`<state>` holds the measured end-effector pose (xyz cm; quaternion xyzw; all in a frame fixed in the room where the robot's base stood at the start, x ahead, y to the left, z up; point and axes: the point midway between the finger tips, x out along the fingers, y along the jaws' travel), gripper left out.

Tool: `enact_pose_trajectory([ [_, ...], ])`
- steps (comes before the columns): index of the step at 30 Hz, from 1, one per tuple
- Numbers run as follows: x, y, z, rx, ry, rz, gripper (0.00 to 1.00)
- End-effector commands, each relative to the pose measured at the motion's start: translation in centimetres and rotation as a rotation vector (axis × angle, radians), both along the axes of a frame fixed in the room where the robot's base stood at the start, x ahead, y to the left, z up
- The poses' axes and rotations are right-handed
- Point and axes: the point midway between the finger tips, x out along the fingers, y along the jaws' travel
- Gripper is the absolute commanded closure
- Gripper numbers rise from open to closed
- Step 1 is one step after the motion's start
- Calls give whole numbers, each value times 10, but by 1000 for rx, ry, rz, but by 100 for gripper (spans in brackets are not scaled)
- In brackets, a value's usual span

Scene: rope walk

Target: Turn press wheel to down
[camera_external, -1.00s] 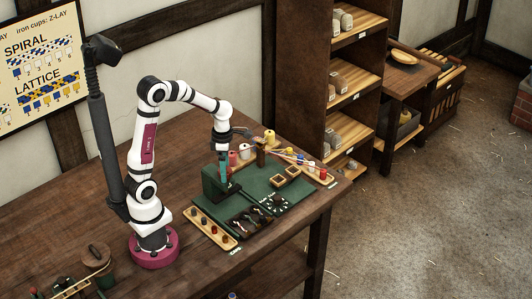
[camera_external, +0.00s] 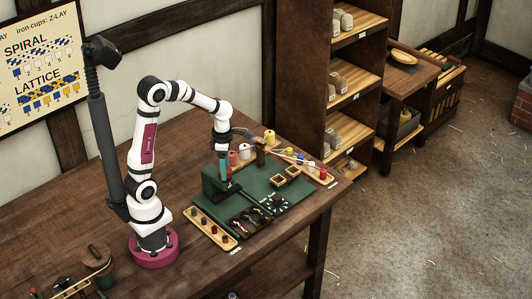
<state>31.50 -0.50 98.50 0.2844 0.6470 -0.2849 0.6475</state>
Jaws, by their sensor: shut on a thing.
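My gripper (camera_external: 224,183) points down at the green press block (camera_external: 210,186) near the left end of the green work mat (camera_external: 262,190). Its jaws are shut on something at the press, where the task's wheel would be. The press wheel itself is too small and too covered by the gripper to make out, and its turn position cannot be told.
A board with coloured spools (camera_external: 243,152) lies behind the press. Square wooden frames (camera_external: 285,176) and a dark tray (camera_external: 250,218) sit on the mat. A peg board (camera_external: 212,229) lies at the front left. Bare wooden table (camera_external: 190,145) surrounds them.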

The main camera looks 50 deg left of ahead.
Motion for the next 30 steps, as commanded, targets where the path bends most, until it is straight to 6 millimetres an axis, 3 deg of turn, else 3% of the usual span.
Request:
enact_pose_trajectory([
  [30,0,0,0,2,-1,-889,94],
])
